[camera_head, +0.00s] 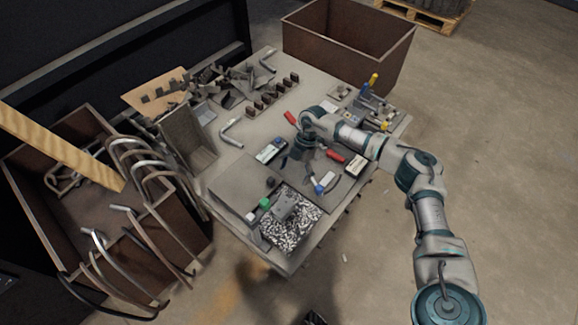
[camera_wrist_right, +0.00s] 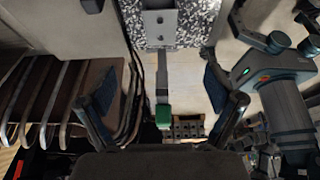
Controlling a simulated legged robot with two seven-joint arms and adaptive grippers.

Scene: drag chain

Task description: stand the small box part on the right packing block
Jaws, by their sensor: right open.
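My right gripper (camera_head: 303,152) is over the middle of the table in the head view, its fingers small and partly hidden by the wrist. In the right wrist view the gripper (camera_wrist_right: 160,88) has its two fingers wide apart. A grey box-like part (camera_head: 285,205), which may be the small box part, lies on a tray of shiny metal bits (camera_head: 290,236). A grey part with holes (camera_wrist_right: 160,27) shows over these bits in the wrist view. Two dark blocks with pale tops, perhaps the packing blocks, are the left one (camera_head: 270,152) and right one (camera_head: 357,167). My left gripper is not seen.
Red-handled tools (camera_head: 336,156), a green item (camera_head: 265,203) and a bent tube (camera_head: 231,136) lie on the table. An upright grey plate (camera_head: 186,140) stands at the left. A brown crate (camera_head: 345,45) is behind; another holds bent tubes (camera_head: 140,160).

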